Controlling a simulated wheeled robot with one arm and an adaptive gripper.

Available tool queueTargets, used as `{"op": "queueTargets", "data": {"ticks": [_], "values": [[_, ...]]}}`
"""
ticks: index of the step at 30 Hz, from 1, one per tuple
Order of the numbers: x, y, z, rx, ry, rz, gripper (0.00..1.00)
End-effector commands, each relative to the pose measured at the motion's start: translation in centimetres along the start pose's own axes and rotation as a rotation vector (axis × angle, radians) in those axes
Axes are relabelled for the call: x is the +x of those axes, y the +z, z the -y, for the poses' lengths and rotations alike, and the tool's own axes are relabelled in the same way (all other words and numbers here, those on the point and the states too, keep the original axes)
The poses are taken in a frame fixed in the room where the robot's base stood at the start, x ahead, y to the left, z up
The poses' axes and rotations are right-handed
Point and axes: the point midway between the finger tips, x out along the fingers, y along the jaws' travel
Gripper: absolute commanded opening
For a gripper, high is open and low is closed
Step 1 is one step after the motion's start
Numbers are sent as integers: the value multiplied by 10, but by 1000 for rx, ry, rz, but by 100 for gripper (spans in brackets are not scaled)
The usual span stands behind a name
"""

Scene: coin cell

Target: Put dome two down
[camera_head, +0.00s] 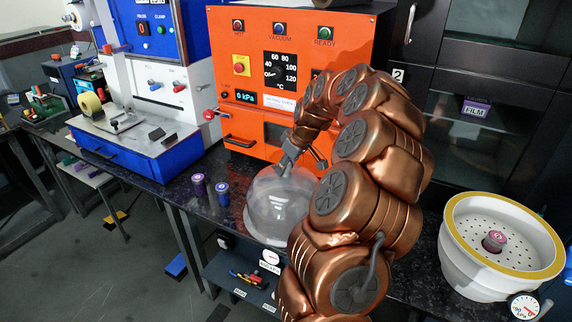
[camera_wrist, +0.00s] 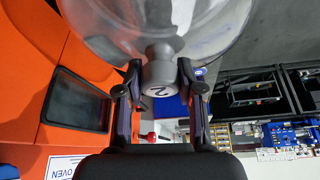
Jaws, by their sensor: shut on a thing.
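Dome two is a clear dome (camera_head: 278,203) with a grey knob marked 2 (camera_wrist: 162,72). In the head view it is at the counter in front of the orange oven. I cannot tell whether its lower rim touches what is beneath it. My gripper (camera_head: 287,163) is above the dome, shut on its knob. In the wrist view, the fingers of my gripper (camera_wrist: 160,82) stand on either side of the knob, and the clear dome fills the top of the picture. My copper arm hides the counter to the right of the dome.
A white vessel (camera_head: 459,262) with a yellow rim stands at the right, a small pink-topped jar (camera_head: 494,241) on its perforated plate. Two small jars (camera_head: 222,194) (camera_head: 199,185) stand left of the dome. The orange oven (camera_head: 228,60) rises behind. The dark counter's front edge is close.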

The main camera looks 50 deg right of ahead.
Motion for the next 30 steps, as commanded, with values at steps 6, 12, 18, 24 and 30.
{"op": "queueTargets", "data": {"ticks": [6,12,18,24,30], "values": [[3,1,0,0,1,-1,0],[2,1,0,0,1,-1,54],[2,1,0,0,1,-1,62],[2,1,0,0,1,0,62],[-12,-1,-2,0,5,-4,62]]}}
